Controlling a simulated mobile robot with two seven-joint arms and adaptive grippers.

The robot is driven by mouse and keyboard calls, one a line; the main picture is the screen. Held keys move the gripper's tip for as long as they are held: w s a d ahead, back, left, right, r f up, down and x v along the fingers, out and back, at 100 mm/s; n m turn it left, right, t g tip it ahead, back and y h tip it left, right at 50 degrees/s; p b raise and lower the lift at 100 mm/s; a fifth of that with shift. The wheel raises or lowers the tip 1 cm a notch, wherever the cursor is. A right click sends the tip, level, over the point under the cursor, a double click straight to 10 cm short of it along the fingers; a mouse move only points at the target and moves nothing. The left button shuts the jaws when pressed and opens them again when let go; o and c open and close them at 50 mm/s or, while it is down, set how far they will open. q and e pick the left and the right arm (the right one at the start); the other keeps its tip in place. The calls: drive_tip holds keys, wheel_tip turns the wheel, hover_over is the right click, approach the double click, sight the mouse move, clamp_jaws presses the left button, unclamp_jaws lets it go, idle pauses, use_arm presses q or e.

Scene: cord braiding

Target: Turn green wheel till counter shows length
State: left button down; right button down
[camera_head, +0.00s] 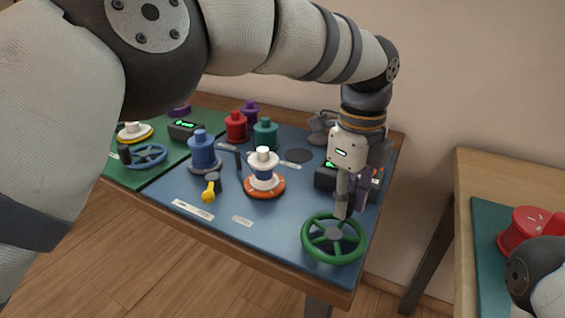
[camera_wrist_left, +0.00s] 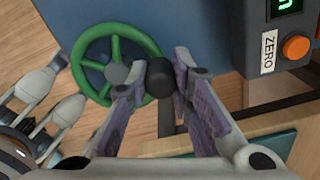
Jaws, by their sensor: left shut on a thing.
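The green wheel (camera_head: 309,247) lies at the near right corner of the blue mat; the left wrist view also shows it (camera_wrist_left: 84,61). My left gripper (camera_head: 343,212) points down at its rim and is shut on the wheel's black handle knob (camera_wrist_left: 160,77). The black counter box (camera_head: 326,181) stands behind, partly hidden by my left arm. In the left wrist view, its green display (camera_wrist_left: 286,4) is cut off and the full reading cannot be seen. My right gripper (camera_wrist_left: 70,82) shows at the left of that view, fingers apart and empty.
An orange button (camera_wrist_left: 295,47) sits beside a ZERO label on the counter. A second table (camera_head: 463,215) is at right.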

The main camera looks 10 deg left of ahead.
use_arm(q)
drive_tip(key=shift+s+d, duration=0.35)
drive_tip(key=shift+d, duration=0.15)
drive_tip(key=shift+s+d, duration=0.1)
drive_tip(key=shift+d, duration=0.1)
